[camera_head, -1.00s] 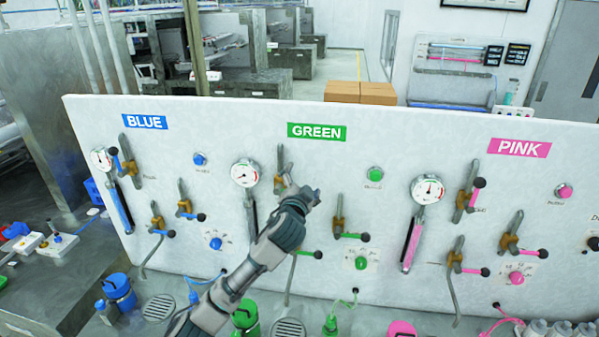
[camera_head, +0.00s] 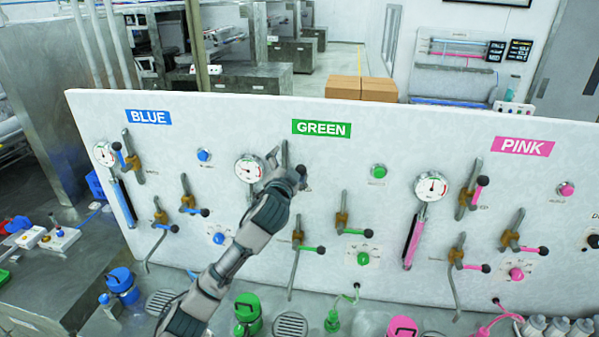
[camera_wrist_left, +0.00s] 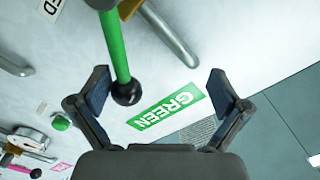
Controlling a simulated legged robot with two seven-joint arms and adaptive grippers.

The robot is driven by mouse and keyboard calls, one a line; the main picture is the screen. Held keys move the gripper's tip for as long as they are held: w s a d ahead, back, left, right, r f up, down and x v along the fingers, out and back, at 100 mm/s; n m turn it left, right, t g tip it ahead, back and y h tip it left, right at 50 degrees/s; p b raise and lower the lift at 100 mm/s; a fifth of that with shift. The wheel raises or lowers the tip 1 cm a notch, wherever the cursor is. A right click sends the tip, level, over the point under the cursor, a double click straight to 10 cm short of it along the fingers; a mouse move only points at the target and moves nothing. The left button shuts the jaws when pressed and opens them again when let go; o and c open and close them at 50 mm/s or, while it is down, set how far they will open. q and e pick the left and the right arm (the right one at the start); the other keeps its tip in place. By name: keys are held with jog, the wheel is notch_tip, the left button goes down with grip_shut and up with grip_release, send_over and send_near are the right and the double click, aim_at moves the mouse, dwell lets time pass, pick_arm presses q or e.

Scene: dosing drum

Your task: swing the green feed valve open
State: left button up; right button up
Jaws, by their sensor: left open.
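The feed valve of the green section shows in the head view as a grey pipe (camera_head: 284,152) below the GREEN sign; my left gripper and forearm hide most of its body and handle. My left gripper (camera_head: 297,176) is right at this valve. In the left wrist view a green lever (camera_wrist_left: 113,45) ends in a black ball knob (camera_wrist_left: 126,92). The open left gripper (camera_wrist_left: 160,82) has its fingers on either side of the knob, which is closer to the left finger in the picture. I cannot tell whether they touch. My right gripper is out of view.
A pressure gauge (camera_head: 249,168) is just left of the gripper. Two lower green-handled valves, one (camera_head: 298,240) below and one (camera_head: 342,220) to the right, are close by. A green button (camera_head: 378,171) is further right. The white panel (camera_head: 400,140) stands upright behind everything.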

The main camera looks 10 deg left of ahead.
pick_arm(q)
jog(key=shift+d+r, duration=0.1)
jog(key=shift+r, duration=0.2)
jog(key=shift+a+r, duration=0.3)
jog(key=shift+a, duration=1.85)
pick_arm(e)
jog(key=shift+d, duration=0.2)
pick_arm(q)
jog(key=shift+d, duration=0.1)
jog(key=shift+a+r, duration=0.2)
jog(key=shift+a, duration=0.3)
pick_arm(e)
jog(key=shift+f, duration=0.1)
pick_arm(q)
jog(key=shift+d, duration=0.15)
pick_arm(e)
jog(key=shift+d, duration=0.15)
